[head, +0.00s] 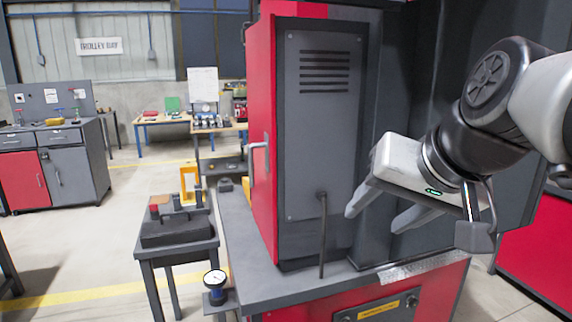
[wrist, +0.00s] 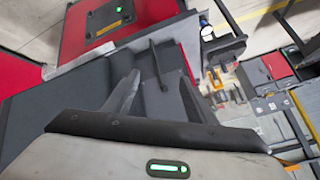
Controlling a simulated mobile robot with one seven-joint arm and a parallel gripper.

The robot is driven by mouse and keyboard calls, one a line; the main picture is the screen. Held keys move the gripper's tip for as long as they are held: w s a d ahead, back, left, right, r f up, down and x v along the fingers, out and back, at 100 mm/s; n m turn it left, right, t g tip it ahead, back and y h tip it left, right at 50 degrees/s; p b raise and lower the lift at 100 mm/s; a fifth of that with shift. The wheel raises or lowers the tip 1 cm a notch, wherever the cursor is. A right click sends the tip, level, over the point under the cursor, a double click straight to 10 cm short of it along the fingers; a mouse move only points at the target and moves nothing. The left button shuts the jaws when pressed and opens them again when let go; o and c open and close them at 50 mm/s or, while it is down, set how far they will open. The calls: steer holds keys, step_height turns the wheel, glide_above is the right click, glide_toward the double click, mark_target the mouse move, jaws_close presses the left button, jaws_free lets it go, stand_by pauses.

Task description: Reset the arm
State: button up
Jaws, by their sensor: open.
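My gripper (head: 372,206) is in the right half of the head view, held in front of the grey and red machine cabinet (head: 318,120). Its two fingers are spread and point left and down, with nothing between them. In the wrist view my gripper (wrist: 155,92) also shows with its fingers apart and empty. The cabinet's ledge (head: 290,290) lies below the fingers; I cannot tell the exact gap to the cabinet.
A dark side table (head: 182,248) with fixtures stands left of the machine. A tool cabinet (head: 72,160) and work tables (head: 162,120) stand farther back. The floor at the left has free room.

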steer(key=s+f+n+g+h, duration=0.25)
steer(key=s+f, duration=0.65)
steer(key=f, duration=0.6)
step_height(320, 180, up, 22)
steer(key=p, duration=2.1)
steer(key=shift+d, duration=0.15)
steer(key=shift+f+y, duration=0.15)
steer(key=shift+y, duration=0.1)
